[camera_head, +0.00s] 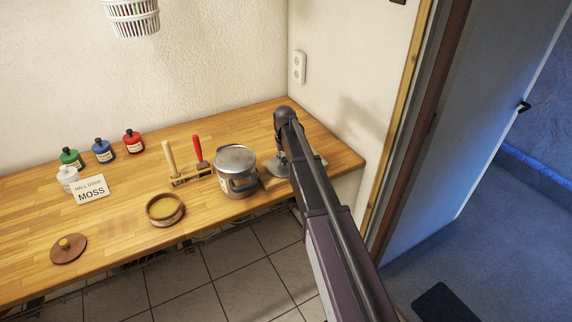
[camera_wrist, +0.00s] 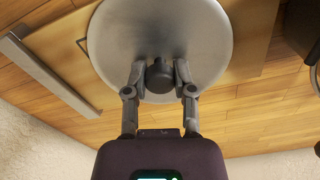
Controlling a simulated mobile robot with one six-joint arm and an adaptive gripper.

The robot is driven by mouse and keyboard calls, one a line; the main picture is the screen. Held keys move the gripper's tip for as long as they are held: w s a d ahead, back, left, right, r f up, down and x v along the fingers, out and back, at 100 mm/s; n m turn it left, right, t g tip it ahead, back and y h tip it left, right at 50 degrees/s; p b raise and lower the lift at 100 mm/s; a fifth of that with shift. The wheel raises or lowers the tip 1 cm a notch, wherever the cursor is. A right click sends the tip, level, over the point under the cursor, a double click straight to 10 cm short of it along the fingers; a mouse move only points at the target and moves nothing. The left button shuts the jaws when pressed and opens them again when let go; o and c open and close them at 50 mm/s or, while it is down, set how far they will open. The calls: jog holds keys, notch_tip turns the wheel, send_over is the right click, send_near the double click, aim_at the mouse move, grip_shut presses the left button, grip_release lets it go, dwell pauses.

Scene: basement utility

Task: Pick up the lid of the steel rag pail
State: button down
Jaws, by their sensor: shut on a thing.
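The round steel lid (camera_wrist: 158,28) has a dark knob (camera_wrist: 159,76) and fills the top of the wrist view. My gripper (camera_wrist: 158,72) is shut on that knob, one finger on each side. In the head view part of the lid (camera_head: 280,168) shows below my gripper, over a wooden board (camera_head: 309,166) at the right end of the bench. I cannot tell whether it touches the board. The steel pail (camera_head: 238,181), with a label and a dark handle, stands upright just left of the lid. My arm hides part of the lid and board.
The wooden bench (camera_head: 120,208) holds a tool rack (camera_head: 190,179), an open brown pot (camera_head: 165,220), a brown knobbed lid (camera_head: 68,254), several bottles and a MOSS card (camera_head: 90,190). A wall is behind; a doorway lies right.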

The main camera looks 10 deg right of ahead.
jog(key=shift+r, duration=0.2)
notch_tip(320, 180, up, 4)
jog(key=p, duration=0.4)
jog(key=shift+f, duration=0.15)
jog(key=s+d+r+p, duration=0.1)
jog(key=s+d, duration=0.1)
jog(key=s, duration=1.4)
jog(key=shift+w, duration=0.1)
jog(key=shift+f, duration=0.1)
